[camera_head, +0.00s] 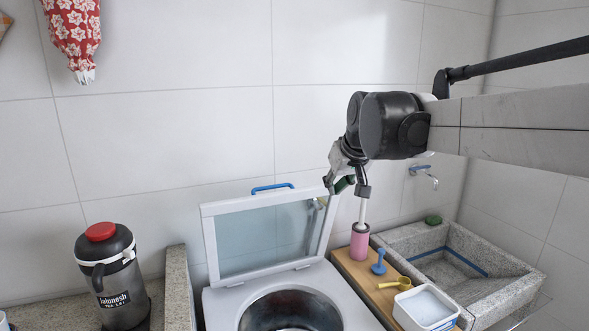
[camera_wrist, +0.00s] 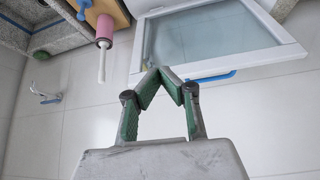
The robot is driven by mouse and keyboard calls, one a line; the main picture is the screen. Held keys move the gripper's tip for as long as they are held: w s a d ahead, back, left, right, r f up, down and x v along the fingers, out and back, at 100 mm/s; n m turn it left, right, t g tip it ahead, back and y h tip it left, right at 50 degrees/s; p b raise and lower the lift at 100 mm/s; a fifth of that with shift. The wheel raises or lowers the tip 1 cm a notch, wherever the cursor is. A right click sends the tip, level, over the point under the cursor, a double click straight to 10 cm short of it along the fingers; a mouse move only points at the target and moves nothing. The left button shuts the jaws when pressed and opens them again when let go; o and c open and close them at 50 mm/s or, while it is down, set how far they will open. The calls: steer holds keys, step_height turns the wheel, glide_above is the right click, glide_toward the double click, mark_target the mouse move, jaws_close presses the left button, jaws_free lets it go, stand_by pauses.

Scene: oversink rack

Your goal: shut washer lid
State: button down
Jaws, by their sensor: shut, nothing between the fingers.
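The washer lid (camera_head: 262,240) is a white frame with a glass pane. It stands raised at the back of the white washer (camera_head: 220,308), and the round metal drum is uncovered. A blue handle (camera_head: 271,187) sits on the lid's top edge. In the wrist view the lid (camera_wrist: 281,52) fills the upper right, with its blue handle (camera_wrist: 212,76) on the edge facing me. My gripper (camera_head: 340,188) is near the lid's upper right corner. In the wrist view my gripper (camera_wrist: 165,74) is shut and empty, its green-padded fingertips together over the lid's edge; whether they touch it is unclear.
Right of the washer, a wooden board (camera_head: 352,268) holds a pink cylinder with a white stem (camera_head: 360,240), a blue item, a yellow scoop and a white tub (camera_head: 425,309). A stone sink (camera_head: 500,292) lies beyond. A dark jug (camera_head: 112,275) stands left.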

steer(key=w+a+r+n+p, duration=0.1)
steer(key=w+a+r+p, duration=0.1)
steer(key=w, duration=0.5)
steer(key=w+a+r+p, duration=0.3)
steer(key=w, duration=0.5)
steer(key=shift+y, duration=0.4)
steer(key=w+f, duration=0.1)
steer(key=f, duration=0.2)
steer(key=f+p, duration=0.1)
steer(key=f, duration=0.2)
steer(key=w+a+f+p, duration=0.1)
steer(key=f, duration=0.2)
steer(key=shift+w, duration=0.35)
steer(key=shift+s+d+f+p, duration=0.2)
steer(key=shift+s+f+p, duration=0.1)
steer(key=shift+s+f, duration=0.1)
steer(key=shift+s, duration=0.25)
steer(key=shift+w, duration=0.1)
